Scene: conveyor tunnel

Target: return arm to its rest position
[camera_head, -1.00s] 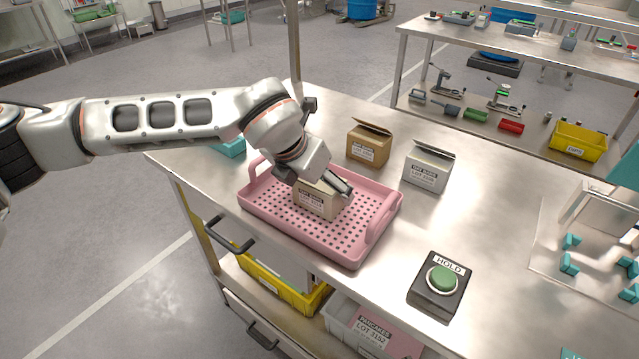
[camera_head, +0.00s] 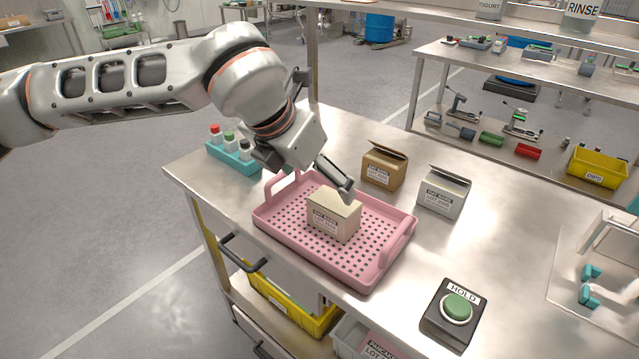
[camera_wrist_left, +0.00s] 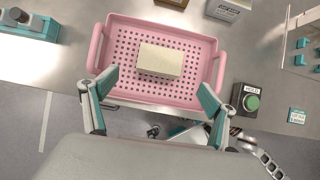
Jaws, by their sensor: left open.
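My left gripper (camera_head: 312,178) is open and empty above the pink tray (camera_head: 372,278). Its two teal-padded fingers stand apart in the left wrist view (camera_wrist_left: 158,93). A cream box (camera_head: 333,216) with a printed label sits closed inside the tray. It also shows in the left wrist view (camera_wrist_left: 161,61), beyond the fingertips and apart from them. The left arm reaches in from the left of the head view. One finger is partly hidden behind the gripper body there. My right gripper is not seen.
A brown box (camera_head: 383,168) and a white box (camera_head: 442,193) stand open behind the tray. A teal rack (camera_head: 233,157) with capped bottles is at the left. A green HOLD button (camera_head: 457,308) is at the front right. Bare steel worktop lies between.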

